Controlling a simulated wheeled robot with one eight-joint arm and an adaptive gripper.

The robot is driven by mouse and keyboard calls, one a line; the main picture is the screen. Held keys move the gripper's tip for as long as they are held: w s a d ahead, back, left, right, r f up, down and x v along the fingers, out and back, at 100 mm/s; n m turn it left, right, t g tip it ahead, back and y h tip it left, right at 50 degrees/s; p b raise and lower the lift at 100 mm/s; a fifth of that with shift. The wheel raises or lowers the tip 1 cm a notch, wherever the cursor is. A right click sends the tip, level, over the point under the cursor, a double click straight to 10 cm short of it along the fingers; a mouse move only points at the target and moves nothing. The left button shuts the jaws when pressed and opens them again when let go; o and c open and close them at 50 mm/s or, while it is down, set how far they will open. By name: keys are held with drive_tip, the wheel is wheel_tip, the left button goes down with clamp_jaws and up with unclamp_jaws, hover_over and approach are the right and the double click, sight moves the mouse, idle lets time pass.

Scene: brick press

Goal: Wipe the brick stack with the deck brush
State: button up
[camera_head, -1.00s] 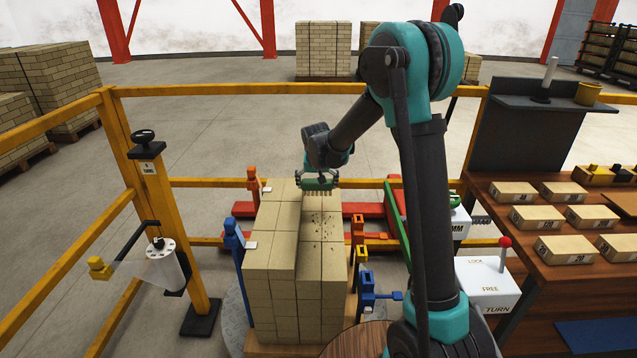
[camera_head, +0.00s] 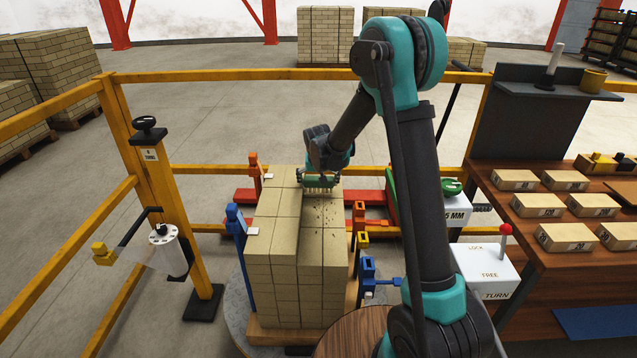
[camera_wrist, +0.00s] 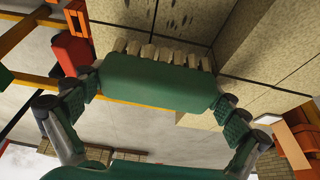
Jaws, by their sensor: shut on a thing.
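The brick stack (camera_head: 275,246) is a tall block of tan bricks on a low wooden pallet on a round plate. Dark specks lie on the right half of its top, and dark marks also show on the bricks in the wrist view (camera_wrist: 208,28). My gripper (camera_head: 318,177) is shut on the deck brush, at the far end of the stack top. The brush has a green block (camera_wrist: 155,83) and pale bristles (camera_wrist: 160,52), which point at the bricks. I cannot tell whether the bristles touch them.
Blue clamps (camera_head: 236,226) and orange clamps (camera_head: 255,172) stand around the stack. A yellow rail (camera_head: 220,170) runs behind it. A post with a film roll (camera_head: 168,250) is at left. A wooden bench (camera_head: 548,265) with several loose bricks is at right.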

sight(324, 187)
drive_tip(key=shift+s+d+f, duration=0.1)
drive_tip(key=shift+s+d, duration=0.05)
drive_tip(key=shift+s, duration=0.05)
drive_tip(key=shift+c, duration=1.2)
drive_tip(key=shift+s, duration=2)
drive_tip(key=shift+c, duration=0.2)
drive_tip(key=shift+o, duration=0.5)
drive_tip(key=shift+s+f, duration=0.15)
drive_tip(key=shift+s, duration=9.2)
drive_tip(key=shift+d, duration=0.7)
drive_tip(key=shift+w+d, duration=0.1)
drive_tip(key=shift+d, duration=0.15)
drive_tip(key=shift+c, duration=0.7)
drive_tip(key=shift+w+a+r, duration=0.1)
drive_tip(key=shift+w+r, duration=0.15)
drive_tip(key=shift+w, duration=3.1)
drive_tip(key=shift+w+r, duration=0.2)
drive_tip(key=shift+w, duration=3.1)
drive_tip(key=shift+w+a+r, duration=0.1)
drive_tip(key=shift+w+r, duration=0.15)
drive_tip(key=shift+w, duration=3.1)
drive_tip(key=shift+w+d, duration=0.15)
drive_tip(key=shift+w, duration=1.25)
